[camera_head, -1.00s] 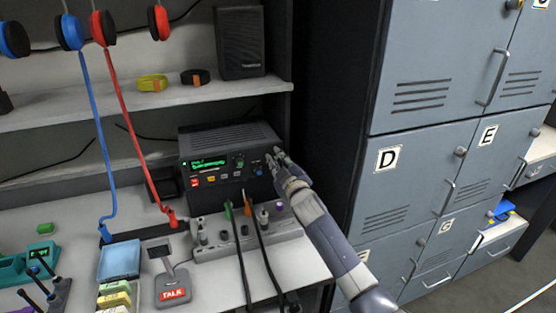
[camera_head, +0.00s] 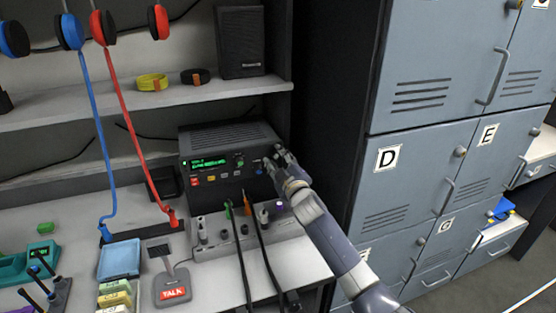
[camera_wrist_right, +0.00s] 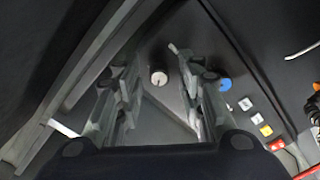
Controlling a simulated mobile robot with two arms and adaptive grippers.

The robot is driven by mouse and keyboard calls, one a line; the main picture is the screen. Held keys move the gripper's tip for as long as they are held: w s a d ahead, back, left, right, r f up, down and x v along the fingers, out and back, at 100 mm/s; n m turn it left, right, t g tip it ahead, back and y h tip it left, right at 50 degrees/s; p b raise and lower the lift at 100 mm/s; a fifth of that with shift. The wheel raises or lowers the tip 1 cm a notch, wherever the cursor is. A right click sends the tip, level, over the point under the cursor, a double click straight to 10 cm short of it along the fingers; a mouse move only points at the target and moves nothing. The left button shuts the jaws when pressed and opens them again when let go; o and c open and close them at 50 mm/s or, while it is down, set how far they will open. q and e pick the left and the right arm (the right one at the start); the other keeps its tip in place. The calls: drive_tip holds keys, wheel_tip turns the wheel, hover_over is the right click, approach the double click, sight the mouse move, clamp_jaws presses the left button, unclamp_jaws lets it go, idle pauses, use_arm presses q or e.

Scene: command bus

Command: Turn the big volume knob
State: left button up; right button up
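A dark radio unit (camera_head: 230,137) with a green display stands on the desk under the shelf. In the right wrist view, a round knob with a pale face and a dark pointer line (camera_wrist_right: 158,77) sits on the panel between my fingers. In the head view my gripper hides that part of the panel. My right gripper (camera_head: 274,159) is at the right end of the radio front. Its fingers (camera_wrist_right: 157,95) are spread on either side of the knob, with visible gaps. A blue knob (camera_wrist_right: 224,84) is just outside one finger. My left gripper is out of view.
A socket strip (camera_head: 255,243) with knobs and plugged cables lies below the radio. A TALK microphone base (camera_head: 173,290) stands on the desk to the left. Grey lockers (camera_head: 413,165) stand on the right. A speaker (camera_head: 240,41) is on the shelf above.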

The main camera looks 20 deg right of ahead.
idle(0.3)
drive_tip(key=s, duration=1.2)
drive_tip(key=shift+d, duration=0.2)
